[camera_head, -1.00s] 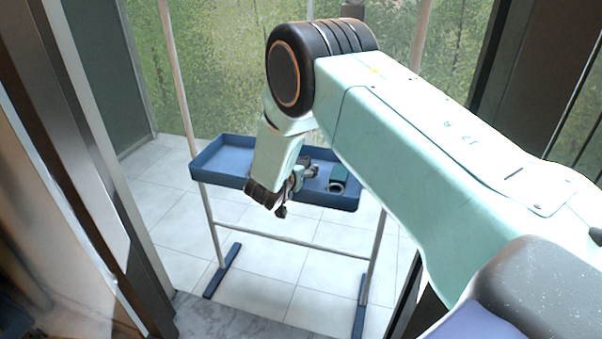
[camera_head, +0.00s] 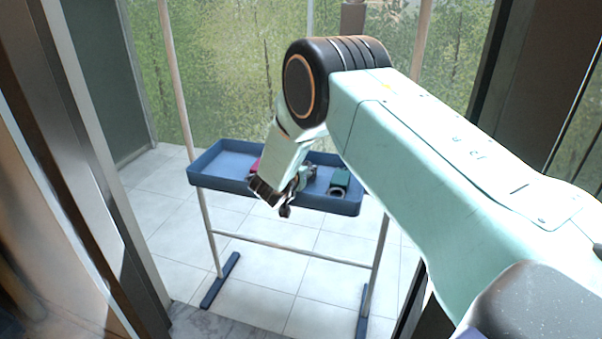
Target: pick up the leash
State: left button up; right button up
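My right arm comes in from the right, and its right gripper (camera_head: 292,196) hangs at the front edge of the blue tray (camera_head: 222,180). The fingers are small and dark, and their opening cannot be made out. In the tray, right of the gripper, lies a teal item (camera_head: 341,177) with a grey ring at its front. A red-pink item (camera_head: 255,165) shows left of the gripper, partly hidden behind my wrist. I cannot tell which of these is the leash. My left gripper is not in view.
The tray sits on a stand with pale poles (camera_head: 180,90) and dark blue feet (camera_head: 220,281) on a white tiled floor (camera_head: 265,280). A dark door frame (camera_head: 120,190) stands at the left and another at the right. Glass with greenery lies behind.

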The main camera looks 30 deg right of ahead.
jog(key=c, duration=0.8)
notch_tip(320, 180, up, 10)
jog(key=p, duration=0.5)
